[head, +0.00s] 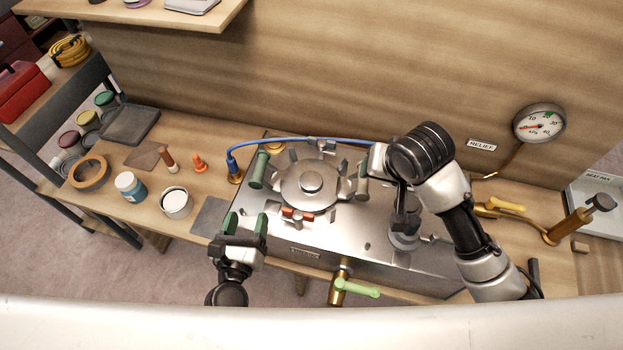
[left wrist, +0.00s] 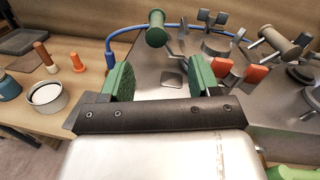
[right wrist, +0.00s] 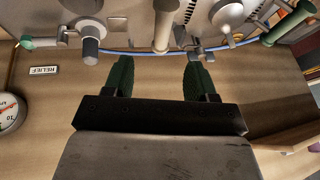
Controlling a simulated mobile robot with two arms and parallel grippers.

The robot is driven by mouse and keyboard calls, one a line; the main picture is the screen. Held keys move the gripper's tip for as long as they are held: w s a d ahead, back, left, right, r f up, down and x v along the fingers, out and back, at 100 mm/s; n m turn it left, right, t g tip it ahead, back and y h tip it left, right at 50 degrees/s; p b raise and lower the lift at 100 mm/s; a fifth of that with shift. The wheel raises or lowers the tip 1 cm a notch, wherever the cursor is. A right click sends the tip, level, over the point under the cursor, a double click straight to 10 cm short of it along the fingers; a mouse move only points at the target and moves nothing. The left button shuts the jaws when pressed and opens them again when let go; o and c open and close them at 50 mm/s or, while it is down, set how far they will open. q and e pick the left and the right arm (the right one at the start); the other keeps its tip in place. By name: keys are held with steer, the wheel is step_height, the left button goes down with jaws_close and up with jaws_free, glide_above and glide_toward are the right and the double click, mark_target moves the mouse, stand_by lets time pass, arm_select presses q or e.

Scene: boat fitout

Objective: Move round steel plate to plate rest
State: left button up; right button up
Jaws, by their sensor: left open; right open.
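The round steel plate (head: 300,199) with a raised centre knob lies on top of the steel box (head: 335,235), ringed by several clamps. It also shows in part in the left wrist view (left wrist: 220,45). No plate rest can be told for certain; a flat grey pad (head: 209,216) lies on the bench left of the box. My left gripper (head: 246,224) is open and empty at the box's front left corner, apart from the plate. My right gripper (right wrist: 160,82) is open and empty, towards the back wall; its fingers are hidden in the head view.
A green handle (head: 257,170) and a pale handle (head: 363,180) stand beside the plate. A blue hose (head: 300,140) runs behind it. A white can (head: 176,203), a blue jar (head: 130,187) and a dark tray (head: 130,123) are on the left. A green-handled valve (head: 357,289) juts out in front.

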mark_target(254, 186)
arm_select(q)
steer(key=w, duration=0.7)
steer(key=w+d, duration=0.1)
steer(key=w, duration=0.3)
steer(key=shift+w+f, duration=0.15)
steer(key=shift+w, duration=0.2)
arm_select(e)
steer(key=x, duration=1.1)
steer(key=shift+w+a, duration=0.25)
steer(key=shift+w, duration=0.2)
arm_select(q)
steer(key=shift+s, duration=0.1)
arm_select(e)
steer(key=shift+s, duration=0.1)
arm_select(q)
steer(key=c, duration=1.1)
arm_select(e)
jaws_close()
arm_select(q)
jaws_close()
arm_select(e)
steer(key=shift+d+f, duration=0.1)
steer(key=shift+d, duration=0.1)
arm_select(q)
steer(key=shift+r, duration=0.3)
arm_select(e)
steer(key=shift+r, duration=0.25)
